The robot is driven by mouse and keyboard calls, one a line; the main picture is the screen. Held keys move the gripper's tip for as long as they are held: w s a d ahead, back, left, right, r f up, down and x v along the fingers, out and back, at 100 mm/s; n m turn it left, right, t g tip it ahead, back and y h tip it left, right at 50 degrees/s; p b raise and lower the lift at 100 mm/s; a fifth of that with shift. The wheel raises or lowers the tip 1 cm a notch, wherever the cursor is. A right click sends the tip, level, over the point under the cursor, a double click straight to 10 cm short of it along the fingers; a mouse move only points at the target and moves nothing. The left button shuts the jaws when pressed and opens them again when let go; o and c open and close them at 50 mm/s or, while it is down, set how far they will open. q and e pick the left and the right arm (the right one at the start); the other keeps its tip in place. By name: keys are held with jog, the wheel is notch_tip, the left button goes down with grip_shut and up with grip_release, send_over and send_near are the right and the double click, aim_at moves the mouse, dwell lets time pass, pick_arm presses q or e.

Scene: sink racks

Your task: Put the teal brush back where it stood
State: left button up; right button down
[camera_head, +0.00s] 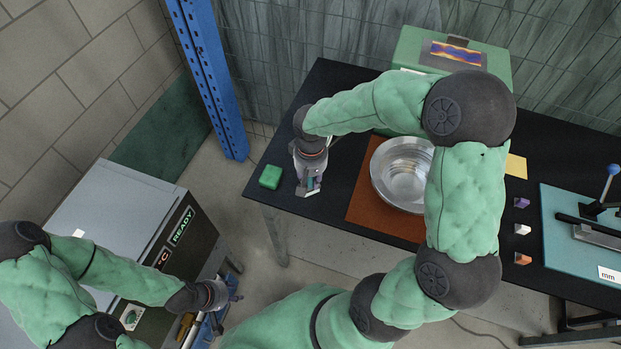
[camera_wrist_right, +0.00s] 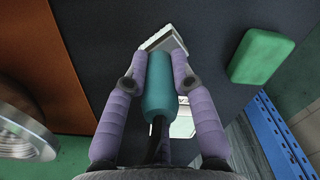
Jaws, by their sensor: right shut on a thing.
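My right gripper (camera_head: 311,187) is over the left end of the black table. In the right wrist view it (camera_wrist_right: 160,70) is shut on the teal handle of the brush (camera_wrist_right: 158,88), with a finger on each side. A pale grey block (camera_wrist_right: 165,40) shows beyond the handle's far end; it looks like the brush head. A little of the teal also shows in the head view (camera_head: 311,181). I cannot tell whether the brush touches the table. My left gripper (camera_head: 234,291) is low at the left, beside the grey machine, and too small to judge.
A green block (camera_head: 270,177) lies left of my right gripper, near the table's edge. A steel bowl (camera_head: 398,178) stands on a brown mat (camera_head: 362,215) to the right. A green box (camera_head: 408,52) is behind. A pale patch (camera_wrist_right: 184,124) below the handle is unclear.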

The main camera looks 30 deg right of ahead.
jog(key=shift+f, duration=0.1)
jog(key=c, duration=1)
grip_release()
jog(key=shift+c, duration=0.2)
jog(key=shift+r, duration=0.2)
notch_tip(320, 180, up, 12)
jog(key=p, duration=0.3)
